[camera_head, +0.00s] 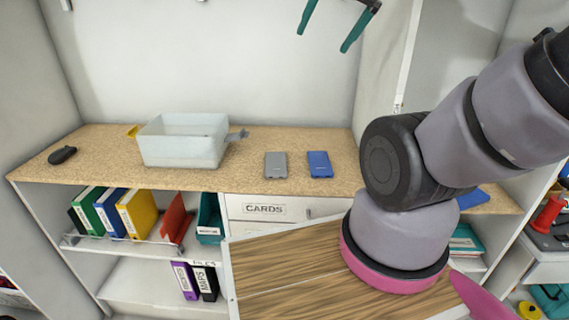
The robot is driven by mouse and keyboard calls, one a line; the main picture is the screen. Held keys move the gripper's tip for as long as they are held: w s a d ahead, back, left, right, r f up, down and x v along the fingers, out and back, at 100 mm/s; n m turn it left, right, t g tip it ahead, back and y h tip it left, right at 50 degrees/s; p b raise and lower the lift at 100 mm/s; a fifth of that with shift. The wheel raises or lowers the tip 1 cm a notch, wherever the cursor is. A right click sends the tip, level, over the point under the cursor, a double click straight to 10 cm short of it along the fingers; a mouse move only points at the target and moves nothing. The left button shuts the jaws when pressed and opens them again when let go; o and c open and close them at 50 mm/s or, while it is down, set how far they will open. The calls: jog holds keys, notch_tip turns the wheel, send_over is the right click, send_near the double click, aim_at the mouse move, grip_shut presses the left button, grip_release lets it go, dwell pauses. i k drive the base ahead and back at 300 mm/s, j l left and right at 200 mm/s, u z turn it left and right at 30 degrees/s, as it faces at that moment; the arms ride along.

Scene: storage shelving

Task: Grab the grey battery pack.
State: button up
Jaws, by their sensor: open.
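The grey battery pack (276,165) lies flat on the speckled tan shelf top (245,180), near the middle of the view. A similar blue pack (320,164) lies just to its right, with a narrow gap between them. My gripper (322,41) shows at the top edge as two teal fingers, spread apart and empty. It is in the air, well above the packs in the picture and touching neither. The rest of the gripper is out of frame.
A translucent bin (184,141) stands left of the packs, and a dark object (62,155) lies farther left. A cards drawer (265,208) and binders (137,213) are below. My arm hides the shelf's right part, where a blue item (474,198) partly shows.

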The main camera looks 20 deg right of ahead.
aim_at(276, 162)
jog(key=i+j, duration=0.1)
jog(key=j, duration=0.45)
jog(key=i+j, duration=0.1)
jog(key=j, duration=0.4)
jog(key=i+j+z, duration=0.25)
jog(key=j, duration=0.85)
jog(key=j+z, duration=0.2)
jog(key=j, duration=0.85)
jog(key=z, duration=1.4)
jog(key=k, duration=0.05)
